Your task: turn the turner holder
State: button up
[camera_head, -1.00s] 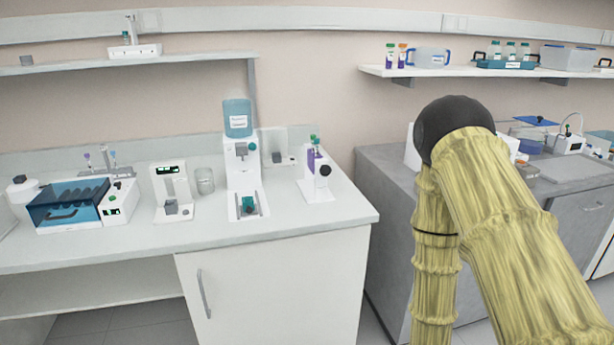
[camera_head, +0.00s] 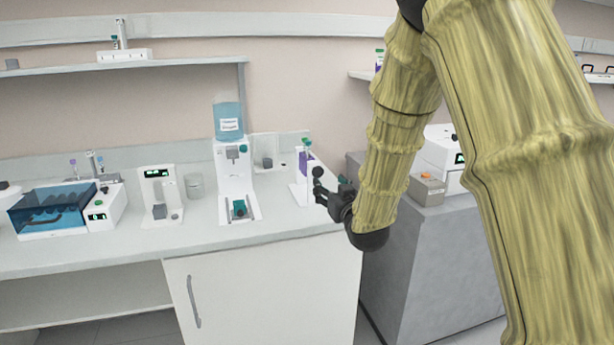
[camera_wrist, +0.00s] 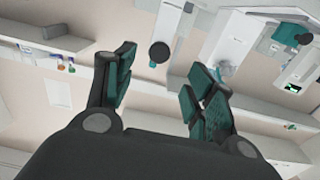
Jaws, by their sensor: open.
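The turner holder (camera_head: 300,188) is a small white stand with a purple part and a green top. It stands near the right end of the white counter. Its round black knob (camera_head: 318,172) faces my gripper. In the wrist view the knob (camera_wrist: 160,52) shows ahead, between the fingers, with the white body (camera_wrist: 172,24) behind it. My gripper (camera_head: 328,186) is open and empty, just in front of the knob and apart from it as far as I can tell. Both dark, green-padded fingers (camera_wrist: 160,72) are spread in the wrist view. My arm hides part of the counter's right side.
Left of the holder stand a white dispenser with a blue bottle (camera_head: 228,120), a glass beaker (camera_head: 194,186), a small white device (camera_head: 158,195) and a blue-lidded box (camera_head: 52,208). A grey cabinet (camera_head: 430,260) is at right. The counter's front strip is clear.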

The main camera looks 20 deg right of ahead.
aim_at(318, 173)
jog(key=w, duration=0.5)
jog(key=w+p, duration=0.1)
jog(key=w, duration=0.5)
jog(key=shift+a+r, duration=0.1)
jog(key=shift+a, duration=0.1)
jog(key=shift+s, duration=0.1)
jog(key=shift+c, duration=0.3)
jog(key=c, duration=1)
